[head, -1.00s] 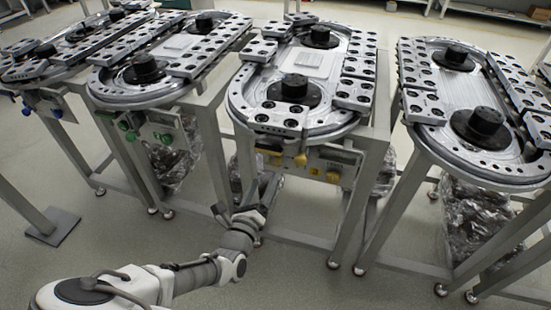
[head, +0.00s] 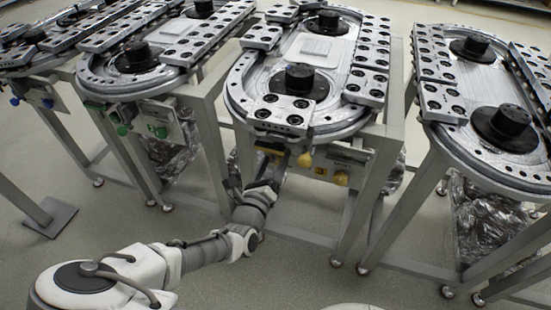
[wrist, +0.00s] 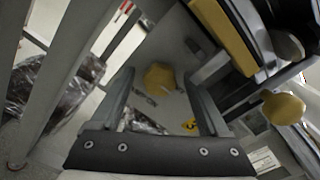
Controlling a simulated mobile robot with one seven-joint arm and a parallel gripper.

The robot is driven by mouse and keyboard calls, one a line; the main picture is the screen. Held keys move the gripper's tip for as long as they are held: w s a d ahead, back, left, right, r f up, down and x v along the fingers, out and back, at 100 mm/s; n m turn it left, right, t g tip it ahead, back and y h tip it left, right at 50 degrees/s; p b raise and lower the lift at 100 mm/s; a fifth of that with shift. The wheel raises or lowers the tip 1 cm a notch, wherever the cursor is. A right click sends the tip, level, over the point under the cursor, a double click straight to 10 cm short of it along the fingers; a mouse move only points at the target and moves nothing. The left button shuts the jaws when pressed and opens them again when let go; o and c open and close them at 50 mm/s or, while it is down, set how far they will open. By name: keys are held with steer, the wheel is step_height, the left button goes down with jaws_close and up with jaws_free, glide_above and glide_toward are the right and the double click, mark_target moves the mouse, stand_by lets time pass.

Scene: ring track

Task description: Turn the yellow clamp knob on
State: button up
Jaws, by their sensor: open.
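In the wrist view, a round yellow knob (wrist: 160,77) sits on a grey panel, framed between the two fingers of my gripper (wrist: 160,88). The fingers are open and apart, with nothing held. A second yellow knob (wrist: 284,107) sticks out to the right, outside the fingers. In the head view, two yellow knobs, one nearer (head: 304,160) and one further right (head: 341,178), are on the front of the ring track with yellow parts. I cannot tell which of them is the clamp knob. My gripper (head: 277,165) is at the left of these knobs, its fingertips partly hidden.
A yellow bar (wrist: 222,35) lies close by at the upper right of the wrist view. The ring track (head: 300,110) overhangs the panel. Grey frame legs (head: 365,205) stand beside my arm. Neighbouring tracks have green (head: 122,130) and blue knobs. Floor in front is clear.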

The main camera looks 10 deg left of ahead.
jaws_close()
stand_by(0.5)
steer(key=shift+r+m+p, duration=0.1)
steer(key=shift+m+p, duration=0.2)
steer(key=shift+p, duration=0.1)
steer(key=m+p, duration=0.2)
steer(key=shift+d+r+m+p, duration=0.1)
steer(key=shift+r+m+p, duration=0.05)
steer(key=shift+m+p, duration=0.15)
steer(key=m+p, duration=0.2)
steer(key=m, duration=0.3)
steer(key=shift+m, duration=0.3)
steer(key=m, duration=0.4)
steer(key=shift+d+f+p, duration=0.15)
steer(key=shift+f+p, duration=0.05)
steer(key=shift+p, duration=0.1)
steer(key=m+b, duration=0.1)
steer(key=m, duration=0.4)
